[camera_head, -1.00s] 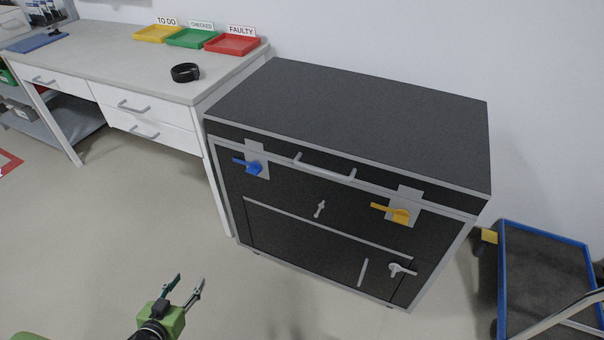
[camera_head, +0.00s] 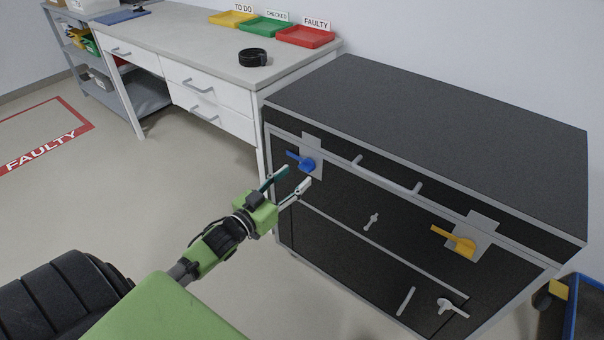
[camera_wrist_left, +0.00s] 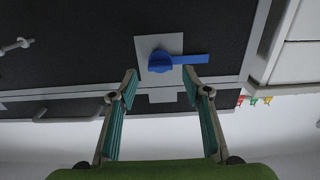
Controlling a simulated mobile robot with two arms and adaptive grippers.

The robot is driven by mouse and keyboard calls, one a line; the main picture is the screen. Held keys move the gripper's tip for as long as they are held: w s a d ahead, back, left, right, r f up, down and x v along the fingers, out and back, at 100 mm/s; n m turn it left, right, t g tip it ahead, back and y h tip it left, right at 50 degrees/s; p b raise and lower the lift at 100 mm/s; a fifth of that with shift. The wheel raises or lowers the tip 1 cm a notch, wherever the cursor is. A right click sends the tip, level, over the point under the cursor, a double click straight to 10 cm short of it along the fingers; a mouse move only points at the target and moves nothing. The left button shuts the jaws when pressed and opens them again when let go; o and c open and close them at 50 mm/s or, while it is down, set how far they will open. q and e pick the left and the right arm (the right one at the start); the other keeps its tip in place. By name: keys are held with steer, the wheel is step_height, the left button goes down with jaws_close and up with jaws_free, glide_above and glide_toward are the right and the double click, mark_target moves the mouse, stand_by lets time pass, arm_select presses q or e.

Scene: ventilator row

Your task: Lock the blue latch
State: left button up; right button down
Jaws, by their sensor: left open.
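The blue latch (camera_head: 304,162) is on a grey plate at the upper left of the black case's front. Its handle points left in the head view. In the left wrist view the latch (camera_wrist_left: 160,62) lies beyond the fingertips, its handle reaching to the right. My left gripper (camera_head: 296,178) is open and empty, just in front of and below the latch in the head view. In the left wrist view its fingers (camera_wrist_left: 160,80) are apart, with the latch's round hub between their lines. I see no contact. My right gripper is not in view.
The black case (camera_head: 430,130) also has a yellow latch (camera_head: 454,240), a long grey handle (camera_head: 388,176) and small lower handles. A white bench (camera_head: 190,45) with trays and a black ring (camera_head: 252,57) stands to the left. A blue-edged cart (camera_head: 580,310) is at lower right.

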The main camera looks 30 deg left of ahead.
mark_target(303, 170)
arm_select(q)
steer(key=shift+w+d, duration=0.15)
steer(key=shift+w, duration=1.95)
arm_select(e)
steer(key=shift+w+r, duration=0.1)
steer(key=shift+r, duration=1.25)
arm_select(q)
jaws_close()
